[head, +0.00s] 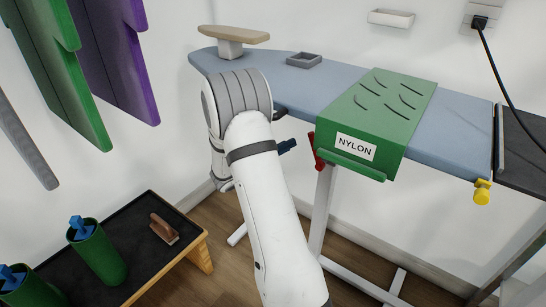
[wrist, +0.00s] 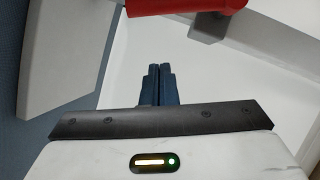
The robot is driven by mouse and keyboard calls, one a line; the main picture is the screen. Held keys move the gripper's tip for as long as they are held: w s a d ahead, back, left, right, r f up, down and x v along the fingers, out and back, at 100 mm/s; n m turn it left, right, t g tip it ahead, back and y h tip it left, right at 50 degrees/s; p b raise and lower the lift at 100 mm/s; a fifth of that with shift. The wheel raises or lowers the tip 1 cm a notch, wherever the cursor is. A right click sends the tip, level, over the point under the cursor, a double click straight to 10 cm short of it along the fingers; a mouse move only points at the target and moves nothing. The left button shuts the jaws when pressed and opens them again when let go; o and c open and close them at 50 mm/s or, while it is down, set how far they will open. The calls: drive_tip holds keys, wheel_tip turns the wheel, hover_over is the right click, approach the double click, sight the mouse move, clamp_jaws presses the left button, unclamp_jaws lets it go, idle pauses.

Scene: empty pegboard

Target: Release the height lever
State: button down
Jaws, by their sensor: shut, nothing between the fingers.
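The ironing board (head: 455,125) has a blue-grey top and stands on white legs. A red lever (head: 315,151) hangs under its front edge, beside the green NYLON cover. The red lever also shows at the top of the wrist view (wrist: 185,5), beyond my fingertips and cut off by the frame edge. My gripper (head: 288,146) is just left of the red lever, at the board's front edge, with a small gap between them. In the wrist view its dark blue fingers (wrist: 160,68) are together and empty. My arm hides part of the board's left underside.
A green NYLON cover (head: 395,105) lies across the board. A yellow knob (head: 482,192) is at the board's right end. A grey leg (wrist: 65,60) is left of my fingers. A low black table (head: 140,235) with green canisters stands at lower left.

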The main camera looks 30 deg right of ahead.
drive_tip(key=shift+s+d+r+b, duration=0.2)
drive_tip(key=shift+s+d+r, duration=0.1)
drive_tip(key=shift+s, duration=0.3)
drive_tip(key=shift+s+d+r+b, duration=0.15)
drive_tip(key=shift+s+d+r, duration=0.15)
drive_tip(key=shift+s, duration=0.3)
drive_tip(key=shift+s+d+r+b, duration=0.2)
drive_tip(key=shift+s+d+r, duration=0.1)
drive_tip(key=shift+s, duration=0.3)
drive_tip(key=shift+s+d+r+m, duration=0.2)
drive_tip(key=shift+s+r+m, duration=0.15)
drive_tip(key=shift+s, duration=0.2)
drive_tip(key=shift+f, duration=0.1)
